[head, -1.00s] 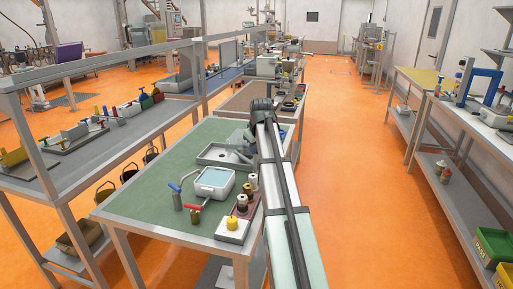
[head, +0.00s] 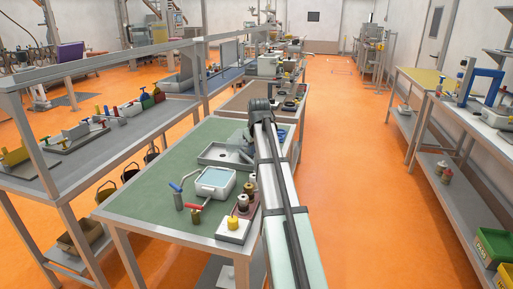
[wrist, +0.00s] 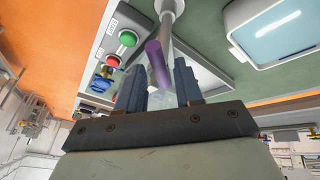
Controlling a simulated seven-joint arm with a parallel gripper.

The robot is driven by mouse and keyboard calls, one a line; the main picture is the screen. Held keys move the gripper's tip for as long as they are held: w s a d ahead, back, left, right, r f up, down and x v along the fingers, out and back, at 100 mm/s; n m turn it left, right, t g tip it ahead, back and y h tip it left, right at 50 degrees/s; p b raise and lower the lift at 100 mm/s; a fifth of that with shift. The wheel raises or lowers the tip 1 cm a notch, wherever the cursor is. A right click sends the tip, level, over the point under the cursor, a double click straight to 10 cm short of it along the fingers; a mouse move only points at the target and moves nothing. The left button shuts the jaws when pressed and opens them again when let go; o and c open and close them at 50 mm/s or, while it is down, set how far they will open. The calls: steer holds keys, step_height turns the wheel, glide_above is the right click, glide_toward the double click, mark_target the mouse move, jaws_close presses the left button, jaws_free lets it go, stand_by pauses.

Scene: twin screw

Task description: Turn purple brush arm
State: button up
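The purple brush arm (wrist: 157,62) shows in the wrist view as a short purple bar on the end of a pale metal post (wrist: 170,18). My gripper (wrist: 158,78) has its two dark blue fingers apart. The purple bar lies in the gap between them as seen from the wrist, nearer the left finger. I cannot tell whether either finger touches it. In the head view my gripper is small and mostly hidden by my own arm, near the grey tray (head: 213,155) on the green table. The purple bar cannot be made out there.
In the wrist view a panel with a green button (wrist: 127,38) and a red button (wrist: 113,61) is at left. A white box with a pale blue top (wrist: 275,35) is at right. In the head view, valves and jars stand on the green table (head: 150,200).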

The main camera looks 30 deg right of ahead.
steer(key=shift+o, duration=0.3)
steer(key=v, duration=1.3)
steer(key=shift+r, duration=0.35)
steer(key=shift+s+a, duration=0.1)
